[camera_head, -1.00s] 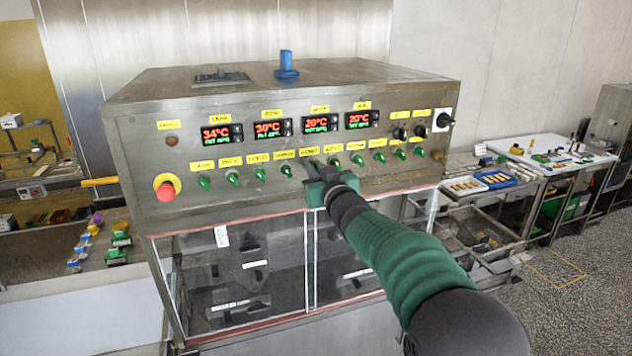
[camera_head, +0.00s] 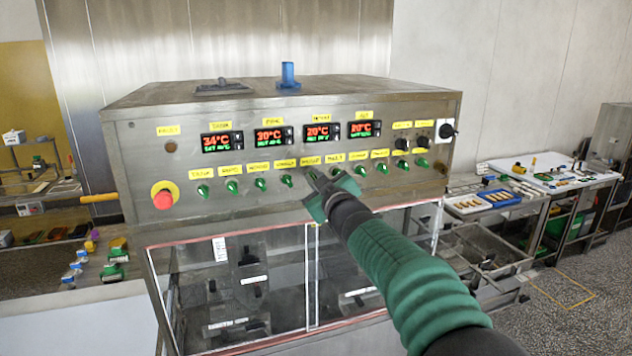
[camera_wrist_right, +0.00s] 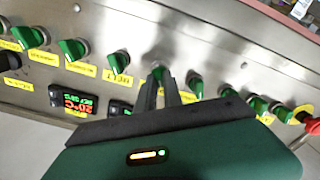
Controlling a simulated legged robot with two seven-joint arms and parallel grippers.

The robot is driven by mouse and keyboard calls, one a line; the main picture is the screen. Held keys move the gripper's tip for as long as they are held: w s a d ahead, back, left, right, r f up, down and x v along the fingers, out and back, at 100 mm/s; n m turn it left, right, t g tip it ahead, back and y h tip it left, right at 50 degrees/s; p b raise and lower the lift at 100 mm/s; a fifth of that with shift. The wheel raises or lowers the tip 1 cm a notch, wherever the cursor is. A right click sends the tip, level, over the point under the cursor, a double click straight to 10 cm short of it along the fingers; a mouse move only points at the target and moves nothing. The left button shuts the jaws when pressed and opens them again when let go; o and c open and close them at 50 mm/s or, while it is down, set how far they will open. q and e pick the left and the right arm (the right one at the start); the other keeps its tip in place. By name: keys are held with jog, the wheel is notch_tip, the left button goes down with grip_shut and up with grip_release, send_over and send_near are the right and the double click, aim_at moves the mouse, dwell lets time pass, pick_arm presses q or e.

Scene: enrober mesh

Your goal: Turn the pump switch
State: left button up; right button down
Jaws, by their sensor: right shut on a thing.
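A row of green turn switches runs along the front of a steel control panel (camera_head: 225,150), under small yellow labels. I cannot read clearly which label says pump. My right gripper (camera_head: 312,174) reaches the middle of this row. In the right wrist view my right gripper (camera_wrist_right: 166,84) has its two dark fingers close together, shut on one green switch (camera_wrist_right: 157,73). The fingers partly cover that switch, and its exact angle is hard to tell. Green switches on both sides, such as this neighbouring switch (camera_head: 287,180), stand free. My left gripper is out of view.
A red stop button (camera_head: 163,196) sits at the panel's left, with temperature displays (camera_head: 269,137) above the switches. Black knobs (camera_head: 402,142) are at the right. Clear window panels (camera_head: 262,275) lie below. A side table (camera_head: 545,170) with tools stands at right.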

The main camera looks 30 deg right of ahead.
jog(key=c, duration=1.5)
grip_release()
jog(key=v, duration=0.5)
jog(key=b+v, duration=0.1)
jog(key=v, duration=0.4)
jog(key=b+v, duration=0.1)
jog(key=v, duration=0.5)
jog(key=shift+s+f, duration=0.1)
jog(key=shift+f, duration=0.2)
jog(key=shift+d, duration=0.15)
